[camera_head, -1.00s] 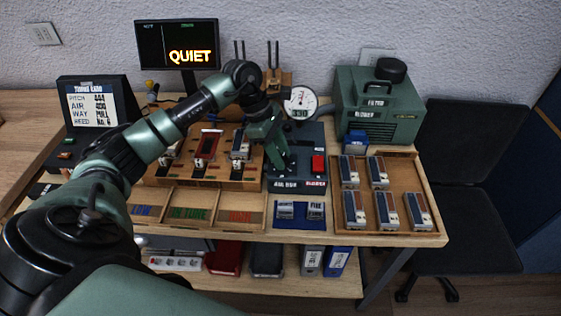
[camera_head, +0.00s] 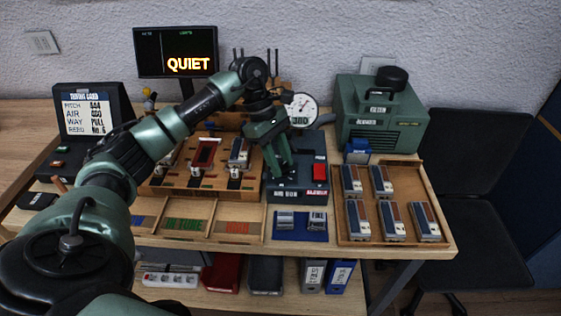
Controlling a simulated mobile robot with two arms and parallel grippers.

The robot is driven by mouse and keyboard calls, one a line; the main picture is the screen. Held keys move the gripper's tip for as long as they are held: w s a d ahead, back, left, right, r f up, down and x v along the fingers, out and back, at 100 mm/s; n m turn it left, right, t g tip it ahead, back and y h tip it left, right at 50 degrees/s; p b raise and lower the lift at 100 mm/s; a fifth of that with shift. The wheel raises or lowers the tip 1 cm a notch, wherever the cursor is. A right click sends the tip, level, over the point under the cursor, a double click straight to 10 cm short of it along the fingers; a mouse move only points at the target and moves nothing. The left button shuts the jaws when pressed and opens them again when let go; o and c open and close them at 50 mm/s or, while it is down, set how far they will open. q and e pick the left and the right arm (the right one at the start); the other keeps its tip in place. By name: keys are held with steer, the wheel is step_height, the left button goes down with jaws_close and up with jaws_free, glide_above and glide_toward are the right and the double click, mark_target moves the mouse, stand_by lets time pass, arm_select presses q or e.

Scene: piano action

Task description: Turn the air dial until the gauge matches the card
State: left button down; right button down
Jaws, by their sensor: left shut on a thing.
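The tuning card (camera_head: 86,113) stands at the left in a dark holder. Its AIR line appears to read 400, though the print is small. The round white gauge (camera_head: 302,105) is just right of my left wrist. Its small number seems to be 380, but is blurred. My left gripper (camera_head: 284,174) points down onto the dark air-run box (camera_head: 302,190) and is shut on the air dial, which its fingers hide. My right gripper is not in view.
A red switch (camera_head: 319,172) sits on the box right of my gripper. A wooden tray (camera_head: 345,237) of reed blocks is at right. The screen (camera_head: 177,51) reads QUIET.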

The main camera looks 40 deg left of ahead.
arm_select(q)
steer(key=c, duration=1)
jaws_free()
steer(key=shift+r, duration=0.1)
steer(key=b+v, duration=0.1)
steer(key=v, duration=0.6)
steer(key=shift+a+r, duration=0.15)
steer(key=shift+r, duration=0.2)
